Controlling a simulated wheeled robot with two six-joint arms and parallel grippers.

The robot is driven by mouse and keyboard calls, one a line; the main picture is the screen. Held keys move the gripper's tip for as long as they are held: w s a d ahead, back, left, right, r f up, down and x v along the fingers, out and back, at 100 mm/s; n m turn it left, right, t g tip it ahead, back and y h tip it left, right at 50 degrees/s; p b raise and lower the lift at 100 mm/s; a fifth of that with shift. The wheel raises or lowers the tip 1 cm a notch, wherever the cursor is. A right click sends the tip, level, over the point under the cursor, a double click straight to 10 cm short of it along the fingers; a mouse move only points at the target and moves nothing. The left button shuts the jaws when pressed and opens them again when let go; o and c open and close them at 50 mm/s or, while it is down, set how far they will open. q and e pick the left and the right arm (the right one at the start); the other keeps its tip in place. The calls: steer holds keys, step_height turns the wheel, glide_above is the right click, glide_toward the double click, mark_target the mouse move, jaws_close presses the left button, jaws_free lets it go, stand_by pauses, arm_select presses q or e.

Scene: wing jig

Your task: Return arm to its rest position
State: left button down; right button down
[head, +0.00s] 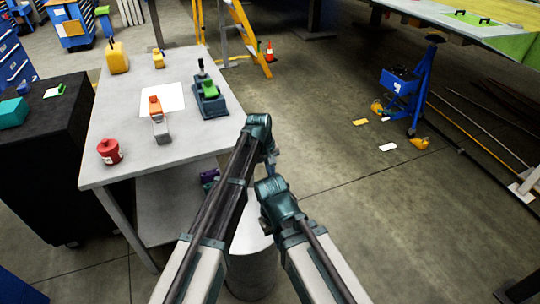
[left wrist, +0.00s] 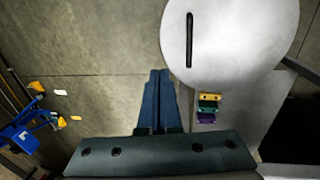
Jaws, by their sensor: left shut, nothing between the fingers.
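My left arm (head: 232,180) reaches forward from the bottom of the head view, and its wrist bends downward beside the table's right edge. In the left wrist view my left gripper (left wrist: 158,76) is shut, with its two blue fingers together and nothing between them. Below it are the concrete floor and a round white lid with a dark slot (left wrist: 230,40). My right arm (head: 300,240) also comes up from the bottom, lower and to the right, with its wrist close to the left forearm. Its fingers are hidden.
A grey bin (head: 252,275) stands under my arms. A blue stand (head: 408,90) is at the right. The middle floor is clear.

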arm_select(q)
steer(key=s+a+m+y, duration=0.2)
steer(key=s+a+m, duration=0.1)
steer(key=s+a, duration=1.9)
steer(key=s+d+r+m+y+p, duration=0.1)
steer(key=s+d+r+m+p, duration=0.3)
steer(key=d+r+p, duration=0.4)
steer(key=shift+s+d+r+g+p, duration=0.5)
steer(key=shift+s+d, duration=0.3)
steer(key=shift+d, duration=0.4)
steer(key=shift+f, duration=0.1)
